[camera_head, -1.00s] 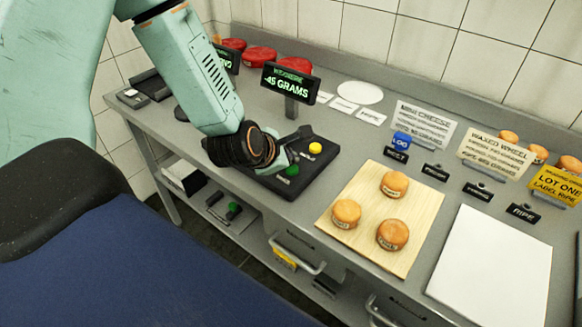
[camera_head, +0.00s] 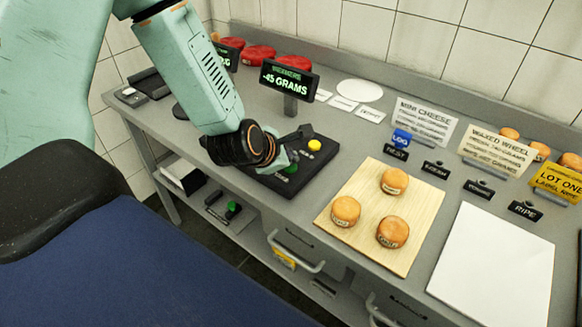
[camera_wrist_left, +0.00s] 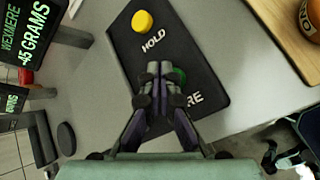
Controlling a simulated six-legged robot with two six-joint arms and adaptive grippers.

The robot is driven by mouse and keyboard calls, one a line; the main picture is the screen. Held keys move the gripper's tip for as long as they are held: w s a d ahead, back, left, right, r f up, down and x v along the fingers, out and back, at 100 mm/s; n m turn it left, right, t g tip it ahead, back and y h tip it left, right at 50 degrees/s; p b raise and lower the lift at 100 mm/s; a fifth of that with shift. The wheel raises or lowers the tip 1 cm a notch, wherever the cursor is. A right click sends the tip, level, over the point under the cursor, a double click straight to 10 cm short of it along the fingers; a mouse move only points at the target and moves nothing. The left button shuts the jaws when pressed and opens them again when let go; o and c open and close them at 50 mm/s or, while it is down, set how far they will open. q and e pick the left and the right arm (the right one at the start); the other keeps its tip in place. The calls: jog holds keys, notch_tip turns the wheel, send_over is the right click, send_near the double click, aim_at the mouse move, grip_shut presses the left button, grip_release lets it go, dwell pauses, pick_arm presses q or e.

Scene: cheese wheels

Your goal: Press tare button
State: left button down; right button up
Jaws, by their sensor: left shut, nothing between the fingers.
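The dark scale pad (camera_head: 322,158) lies on the grey bench, with a yellow button (camera_head: 314,145) and a green button (camera_head: 290,169). In the left wrist view the yellow button (camera_wrist_left: 142,21) is marked HOLD, and the green button (camera_wrist_left: 179,75) sits by a label ending in "RE", partly hidden behind my fingers. My left gripper (camera_wrist_left: 160,68) is shut and empty, its fingertips over or beside the green button; I cannot tell whether they touch it. The scale display (camera_head: 289,80) reads -45 GRAMS. My right gripper is not in view.
A wooden board (camera_head: 366,233) with three small orange cheeses stands right of the pad. A white sheet (camera_head: 494,262), label cards and a blue LOG block (camera_head: 401,139) lie further right. Red wheels (camera_head: 259,54) stand behind the display.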

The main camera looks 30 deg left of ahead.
aim_at(289, 168)
pick_arm(q)
jog(key=shift+a+f, duration=0.1)
jog(key=shift+f, duration=0.05)
jog(key=shift+f+b, duration=0.4)
jog(key=shift+b, duration=0.1)
dwell(0.8)
jog(key=shift+r, duration=0.15)
jog(key=shift+r+p, duration=0.7)
jog(key=shift+r, duration=0.05)
notch_tip(289, 168, up, 5)
jog(key=p, duration=0.4)
dwell(1.0)
